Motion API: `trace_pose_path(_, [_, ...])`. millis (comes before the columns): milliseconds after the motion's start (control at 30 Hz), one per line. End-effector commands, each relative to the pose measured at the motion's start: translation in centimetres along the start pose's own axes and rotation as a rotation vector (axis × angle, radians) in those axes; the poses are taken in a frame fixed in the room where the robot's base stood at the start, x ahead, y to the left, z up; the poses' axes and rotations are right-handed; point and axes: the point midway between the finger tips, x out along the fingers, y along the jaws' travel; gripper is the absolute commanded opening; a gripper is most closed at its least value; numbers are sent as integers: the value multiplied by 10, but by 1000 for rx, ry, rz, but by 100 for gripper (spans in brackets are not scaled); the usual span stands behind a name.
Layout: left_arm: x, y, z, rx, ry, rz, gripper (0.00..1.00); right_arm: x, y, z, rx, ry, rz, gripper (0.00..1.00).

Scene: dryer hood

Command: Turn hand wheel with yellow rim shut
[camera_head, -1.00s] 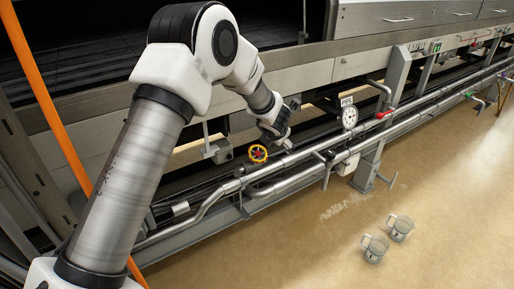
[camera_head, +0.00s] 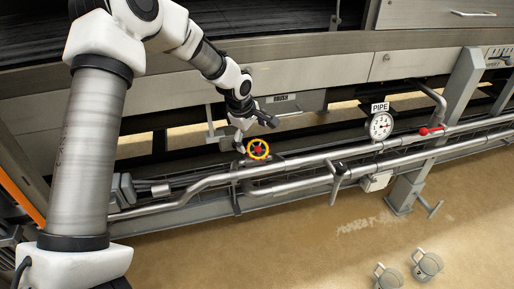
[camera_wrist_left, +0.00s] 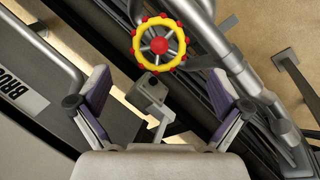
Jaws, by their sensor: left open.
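The hand wheel with a yellow rim (camera_head: 258,149) has a red hub and red knobs around its rim. It sits on a valve at the silver pipes. In the left wrist view the hand wheel (camera_wrist_left: 159,44) is at the top centre, facing the camera, beyond the fingertips. My left gripper (camera_head: 257,133) is just above and beside the wheel in the head view. In the left wrist view its two fingers (camera_wrist_left: 160,92) are wide apart, with nothing between them in their grip. The gripper and wheel look apart. My right gripper is not in view.
Silver pipes (camera_head: 300,184) run along the machine below the wheel. A pressure gauge (camera_head: 381,126) marked PIPE and a red-handled valve (camera_head: 430,130) are to the right. A small grey box (camera_wrist_left: 148,90) lies behind the fingers.

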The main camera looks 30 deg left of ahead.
Motion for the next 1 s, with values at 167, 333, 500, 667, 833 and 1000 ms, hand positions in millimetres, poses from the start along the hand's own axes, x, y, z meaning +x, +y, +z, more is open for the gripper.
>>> trace_pose_path(167, [39, -2, 0, 1, 1, -3, 100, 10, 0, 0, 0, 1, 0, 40])
trace_pose_path(333, [61, -1, 0, 1, 1, -1, 100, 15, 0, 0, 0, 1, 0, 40])
trace_pose_path(500, [64, 0, 0, 1, 0, 0, 100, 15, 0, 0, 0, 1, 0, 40])
trace_pose_path(667, [64, 0, 0, 1, 0, 0, 82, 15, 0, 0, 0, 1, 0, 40])
trace_pose_path(833, [64, 0, 0, 1, 0, 0, 40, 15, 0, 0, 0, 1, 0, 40])
trace_pose_path(1000, [64, -1, 0, 3, 0, -2, 40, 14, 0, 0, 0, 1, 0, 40])
